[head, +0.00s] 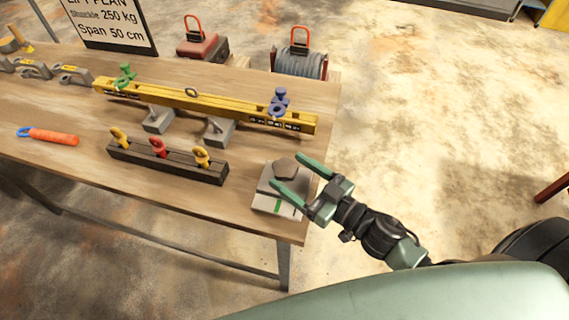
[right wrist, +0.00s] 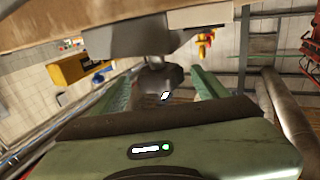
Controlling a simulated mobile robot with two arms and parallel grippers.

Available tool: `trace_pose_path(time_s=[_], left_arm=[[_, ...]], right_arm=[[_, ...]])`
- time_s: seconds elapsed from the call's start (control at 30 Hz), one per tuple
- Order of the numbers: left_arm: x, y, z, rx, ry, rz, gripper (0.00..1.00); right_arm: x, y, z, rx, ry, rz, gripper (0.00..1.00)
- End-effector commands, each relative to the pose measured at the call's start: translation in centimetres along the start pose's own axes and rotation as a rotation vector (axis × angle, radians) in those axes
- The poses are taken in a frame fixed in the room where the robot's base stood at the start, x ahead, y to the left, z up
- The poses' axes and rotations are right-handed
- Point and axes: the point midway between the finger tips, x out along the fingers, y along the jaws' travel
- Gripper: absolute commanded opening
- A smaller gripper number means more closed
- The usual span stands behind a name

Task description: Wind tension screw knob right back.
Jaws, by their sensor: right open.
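The tension screw knob (head: 285,168) is a grey-brown, many-sided knob on top of a pale grey block (head: 277,203) with a green stripe, at the table's right front corner. My right gripper (head: 289,171) is open, with one green finger on each side of the knob. In the right wrist view the dark knob (right wrist: 160,78) stands between the two open fingers (right wrist: 160,92), with a gap visible on both sides. A small white mark shows on it. I cannot tell whether a finger touches it in the head view. My left gripper is not in view.
A yellow lifting beam (head: 200,104) with green and blue shackles lies across the table (head: 230,185). A dark rack (head: 165,160) with yellow and red eyebolts is left of the block. An orange-handled tool (head: 52,136) lies far left.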

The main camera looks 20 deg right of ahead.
Motion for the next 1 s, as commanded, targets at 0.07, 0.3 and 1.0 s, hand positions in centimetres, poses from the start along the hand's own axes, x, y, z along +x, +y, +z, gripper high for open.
trace_pose_path(time_s=[0.07,0.3,1.0], left_arm=[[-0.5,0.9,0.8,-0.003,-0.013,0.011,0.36],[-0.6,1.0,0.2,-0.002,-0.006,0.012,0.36],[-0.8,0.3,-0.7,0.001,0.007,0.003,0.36]], right_arm=[[1.1,0.1,-0.2,0.002,0.003,0.002,0.74],[2.5,0.0,0.0,0.003,0.000,0.001,0.74],[2.5,0.1,0.0,0.000,-0.001,-0.024,0.11]])
